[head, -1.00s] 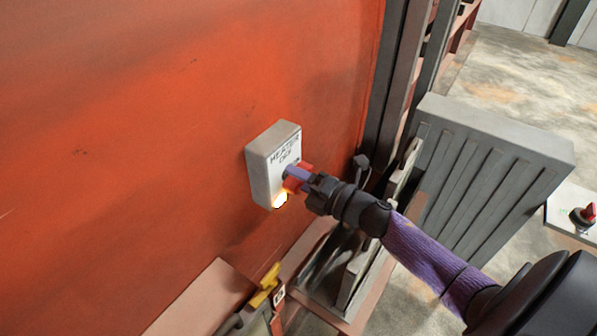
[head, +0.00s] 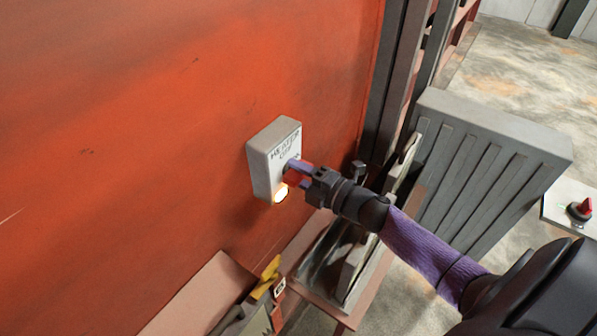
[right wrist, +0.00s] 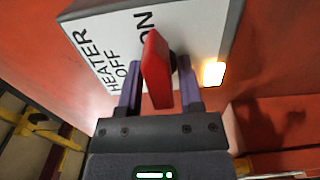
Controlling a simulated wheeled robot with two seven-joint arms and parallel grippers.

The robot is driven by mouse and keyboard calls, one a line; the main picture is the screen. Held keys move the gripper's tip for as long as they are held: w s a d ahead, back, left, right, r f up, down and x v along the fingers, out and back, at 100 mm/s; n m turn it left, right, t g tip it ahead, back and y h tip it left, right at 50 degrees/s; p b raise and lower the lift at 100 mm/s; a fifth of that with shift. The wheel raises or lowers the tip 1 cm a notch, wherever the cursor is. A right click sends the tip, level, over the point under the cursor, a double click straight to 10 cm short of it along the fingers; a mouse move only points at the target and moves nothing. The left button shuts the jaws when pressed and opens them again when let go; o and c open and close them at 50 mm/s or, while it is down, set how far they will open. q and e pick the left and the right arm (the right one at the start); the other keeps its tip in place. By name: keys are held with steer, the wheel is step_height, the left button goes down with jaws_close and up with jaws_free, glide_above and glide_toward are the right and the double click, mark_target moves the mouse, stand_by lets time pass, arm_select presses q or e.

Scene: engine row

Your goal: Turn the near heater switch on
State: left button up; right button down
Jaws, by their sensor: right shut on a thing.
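The heater switch box (head: 262,168) is a pale grey box on the orange-red wall, marked HEATER, OFF and ON. Its red knob (right wrist: 156,68) sticks out of the lettered face. My right gripper (head: 297,172) is at the knob. In the right wrist view my right gripper (right wrist: 158,88) has one purple finger on each side of the knob, shut on it. A lamp (head: 281,194) at the box's lower edge glows, and it also shows in the right wrist view (right wrist: 214,73). My left gripper is not in view.
A grey ribbed radiator-like block (head: 490,175) stands right of the box, behind my right arm. Another red knob (head: 581,209) sits on a white panel at the far right. A yellow-handled thing (head: 267,276) lies low below the box.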

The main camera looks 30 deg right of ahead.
steer(key=c, duration=0.5)
jaws_free()
steer(key=shift+c, duration=0.2)
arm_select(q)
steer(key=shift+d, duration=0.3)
arm_select(e)
steer(key=shift+o, duration=0.3)
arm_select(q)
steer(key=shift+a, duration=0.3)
arm_select(e)
steer(key=v, duration=1)
